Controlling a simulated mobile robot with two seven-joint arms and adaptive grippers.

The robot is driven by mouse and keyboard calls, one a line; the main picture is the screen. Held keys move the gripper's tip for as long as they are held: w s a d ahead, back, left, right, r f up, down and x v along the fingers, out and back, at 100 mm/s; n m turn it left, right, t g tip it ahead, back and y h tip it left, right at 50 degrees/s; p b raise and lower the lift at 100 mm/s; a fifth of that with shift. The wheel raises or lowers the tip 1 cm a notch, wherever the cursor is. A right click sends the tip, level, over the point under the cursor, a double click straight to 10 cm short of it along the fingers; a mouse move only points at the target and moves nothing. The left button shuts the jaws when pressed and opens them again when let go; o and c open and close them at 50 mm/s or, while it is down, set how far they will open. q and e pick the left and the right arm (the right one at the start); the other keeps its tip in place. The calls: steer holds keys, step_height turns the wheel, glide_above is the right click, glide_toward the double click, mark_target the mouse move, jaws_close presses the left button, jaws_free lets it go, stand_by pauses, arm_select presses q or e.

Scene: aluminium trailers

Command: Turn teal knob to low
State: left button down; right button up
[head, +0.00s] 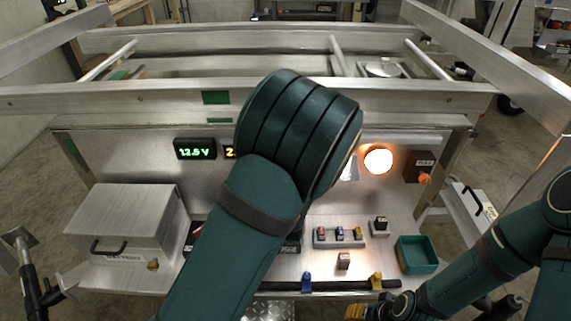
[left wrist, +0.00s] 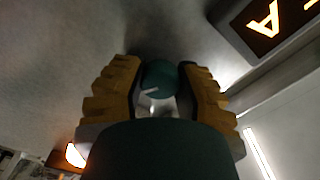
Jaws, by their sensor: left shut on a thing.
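The teal knob (left wrist: 157,76) shows in the left wrist view on the grey panel face, with a short white pointer line toward the lower left of that picture. The yellow ridged fingers of my left gripper (left wrist: 161,82) stand on both sides of the knob and are shut on it. In the head view my left arm covers the knob and this gripper. Any low marking near the knob cannot be read. My right gripper (head: 357,311) is low at the bottom edge of the head view, partly cut off, away from the panel; its opening cannot be told.
A green 12.5 V display (head: 195,149) and an amber display (head: 230,152) sit on the panel left of my arm; the amber display (left wrist: 270,22) is close in the wrist view. A glowing round lamp (head: 378,161), a switch block (head: 339,238) and a teal bin (head: 417,254) are right.

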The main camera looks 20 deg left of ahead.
arm_select(q)
steer(key=n, duration=0.6)
steer(key=shift+r, duration=0.2)
steer(key=n, duration=0.6)
steer(key=shift+a+r+n, duration=0.1)
steer(key=shift+n, duration=0.3)
steer(key=n, duration=0.5)
steer(key=shift+w, duration=0.1)
steer(key=n, duration=0.6)
steer(key=shift+a, duration=0.1)
steer(key=shift+n, duration=0.4)
steer(key=c, duration=0.6)
jaws_free()
steer(key=shift+f, duration=0.2)
